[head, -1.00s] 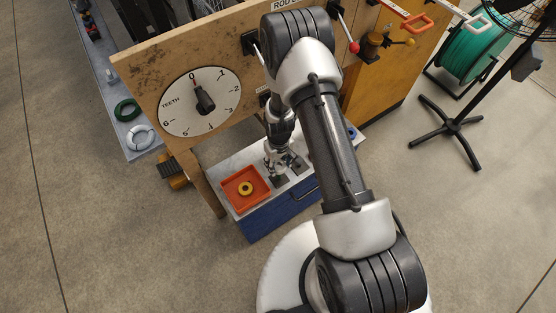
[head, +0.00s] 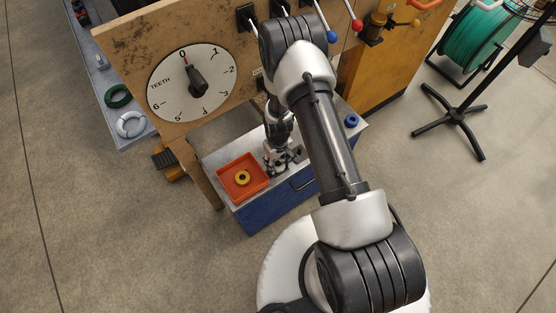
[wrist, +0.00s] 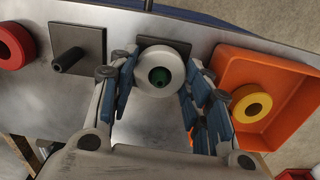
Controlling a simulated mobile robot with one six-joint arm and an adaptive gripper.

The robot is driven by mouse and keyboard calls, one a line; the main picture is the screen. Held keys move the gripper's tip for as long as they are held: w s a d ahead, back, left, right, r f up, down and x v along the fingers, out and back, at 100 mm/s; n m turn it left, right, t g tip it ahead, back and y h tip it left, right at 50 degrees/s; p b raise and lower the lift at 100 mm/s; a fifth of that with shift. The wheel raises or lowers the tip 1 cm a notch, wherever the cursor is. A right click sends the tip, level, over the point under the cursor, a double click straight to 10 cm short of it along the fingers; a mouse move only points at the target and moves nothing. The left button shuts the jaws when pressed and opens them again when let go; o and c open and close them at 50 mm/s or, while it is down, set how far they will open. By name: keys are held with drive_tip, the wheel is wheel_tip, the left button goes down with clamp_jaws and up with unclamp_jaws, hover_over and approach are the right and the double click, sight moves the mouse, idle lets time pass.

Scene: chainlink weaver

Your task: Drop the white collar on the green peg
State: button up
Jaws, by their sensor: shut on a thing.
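The white collar (wrist: 145,84) is in the wrist view, between the blue-padded fingers of my gripper (wrist: 160,86), which is shut on it. The green peg (wrist: 161,77) shows through the collar's hole, roughly in line with it, on a dark square base at the bench's edge. I cannot tell whether the collar is around the peg or still above it. In the head view, my gripper (head: 279,161) is low over the bench, just right of the orange tray; the collar and peg cannot be made out there.
An orange tray (wrist: 233,65) with a yellow ring (wrist: 252,103) lies right of the gripper. A dark peg (wrist: 68,60) on a square plate and a red ring (wrist: 14,46) are to the left. A dial board (head: 140,50) rises behind the bench; a blue ring (head: 351,120) lies at its far end.

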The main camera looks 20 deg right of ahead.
drive_tip(key=o, duration=1.3)
drive_tip(key=shift+f, duration=0.1)
wheel_tip(320, 180, up, 12)
drive_tip(key=shift+r, duration=0.1)
idle(0.4)
